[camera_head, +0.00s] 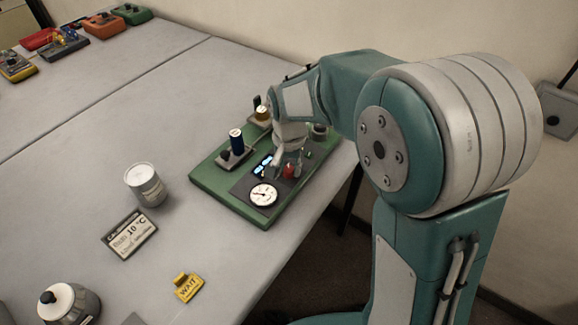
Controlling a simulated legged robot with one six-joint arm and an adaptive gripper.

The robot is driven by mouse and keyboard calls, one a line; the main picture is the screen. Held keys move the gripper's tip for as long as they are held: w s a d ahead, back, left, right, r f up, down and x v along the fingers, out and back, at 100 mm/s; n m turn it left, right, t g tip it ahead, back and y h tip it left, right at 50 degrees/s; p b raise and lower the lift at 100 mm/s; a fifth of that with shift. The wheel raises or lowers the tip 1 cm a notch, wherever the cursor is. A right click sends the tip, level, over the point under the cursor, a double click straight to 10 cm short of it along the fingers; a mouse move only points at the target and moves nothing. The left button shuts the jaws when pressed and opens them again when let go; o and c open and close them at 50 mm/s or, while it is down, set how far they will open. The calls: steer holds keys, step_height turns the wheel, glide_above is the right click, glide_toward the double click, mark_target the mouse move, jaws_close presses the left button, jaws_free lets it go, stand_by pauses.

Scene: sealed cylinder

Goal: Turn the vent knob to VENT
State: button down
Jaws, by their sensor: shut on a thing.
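A green board (206,178) lies at the table's right edge. On it a dark panel carries a round white gauge (263,195), a small lit display (263,166) and a small red part (289,171). My gripper (283,160) points down over this panel, beside the display and the red part. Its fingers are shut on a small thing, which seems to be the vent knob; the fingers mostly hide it. Its markings are too small to read.
Several coloured devices (103,26) sit at the far left. The table's middle is clear.

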mark_target(288, 168)
steer(key=shift+w+m, duration=0.15)
steer(key=shift+m, duration=0.45)
steer(key=shift+c, duration=1.9)
jaws_free()
steer(key=shift+a, duration=0.1)
step_height(288, 168, up, 12)
steer(key=shift+f, duration=0.1)
steer(key=s+d+r+n+t, duration=0.1)
steer(key=s+d+n+t, duration=0.1)
steer(key=s+d, duration=0.4)
steer(key=s+d+r+n+t, duration=0.1)
steer(key=s+d+n+t, duration=0.2)
steer(key=s, duration=1)
steer(key=d, duration=0.3)
steer(key=shift+s+d+r+n+t, duration=0.2)
steer(key=shift+d+r+n+t, duration=0.1)
steer(key=shift+d, duration=0.1)
